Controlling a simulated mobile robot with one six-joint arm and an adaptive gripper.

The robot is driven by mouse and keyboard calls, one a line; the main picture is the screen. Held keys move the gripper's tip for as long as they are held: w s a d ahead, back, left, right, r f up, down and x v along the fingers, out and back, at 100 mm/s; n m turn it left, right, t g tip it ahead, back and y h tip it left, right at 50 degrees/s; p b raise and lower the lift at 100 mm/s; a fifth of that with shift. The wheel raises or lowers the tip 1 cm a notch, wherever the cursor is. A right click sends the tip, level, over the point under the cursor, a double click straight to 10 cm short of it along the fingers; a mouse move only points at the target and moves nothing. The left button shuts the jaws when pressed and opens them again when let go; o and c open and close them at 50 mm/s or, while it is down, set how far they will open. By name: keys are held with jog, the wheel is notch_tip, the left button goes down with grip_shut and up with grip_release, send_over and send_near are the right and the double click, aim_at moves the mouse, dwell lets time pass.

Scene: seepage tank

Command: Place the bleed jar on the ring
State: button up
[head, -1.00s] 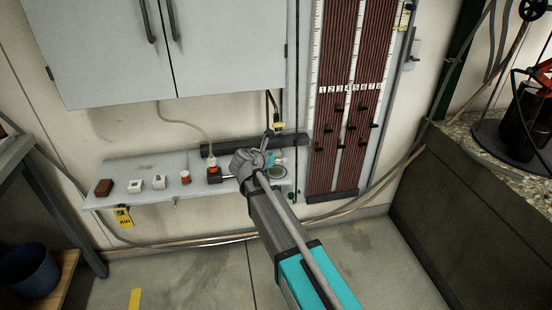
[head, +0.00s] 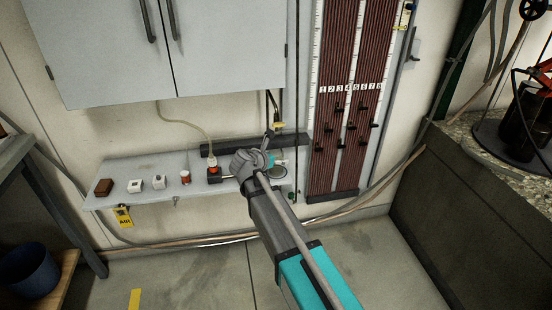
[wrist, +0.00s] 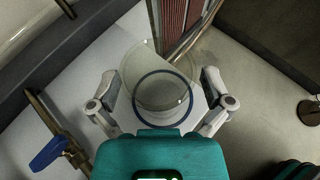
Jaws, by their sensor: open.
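The clear bleed jar (wrist: 160,62) shows in the wrist view as a faint see-through outline between my fingers. A dark blue ring (wrist: 135,99) shows at the near end of this outline; I cannot tell whether it is the jar's rim or the ring beneath. My gripper (wrist: 160,92) is open, with one finger on each side of the jar and light gaps beside the outline. In the head view my gripper (head: 276,160) is over the shelf's right end, largely hidden by my wrist. A dark circular outline (head: 279,171) shows just beside it.
The grey shelf (head: 130,170) carries a brown block (head: 104,187), white blocks and a red-and-white pot (head: 185,177). A blue-handled valve (wrist: 50,153) is at the wrist view's left. The manometer board (head: 335,170) stands right of the shelf, and a cabinet (head: 110,50) hangs above.

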jog(key=shift+r, duration=0.1)
jog(key=shift+r, duration=0.15)
jog(key=p+v, duration=0.5)
jog(key=v, duration=0.7)
jog(key=shift+d, duration=0.1)
dwell(0.4)
jog(key=s+d+f+m+g+y, duration=0.1)
jog(key=s+d+f+m+g, duration=0.25)
jog(key=d+m, duration=0.45)
jog(key=s+d+f+m+g, duration=0.2)
jog(key=d+f+m+g, duration=0.15)
jog(key=d+m, duration=0.45)
jog(key=s+d+f+m+g+y, duration=0.3)
jog(key=s+d+m+g+y, duration=0.1)
jog(key=s+d+m, duration=0.7)
jog(key=d+m+y, duration=0.1)
jog(key=m, duration=0.1)
jog(key=shift+d+f+m+y, duration=0.2)
jog(key=shift+f+m+y, duration=0.1)
jog(key=shift+f+m, duration=0.1)
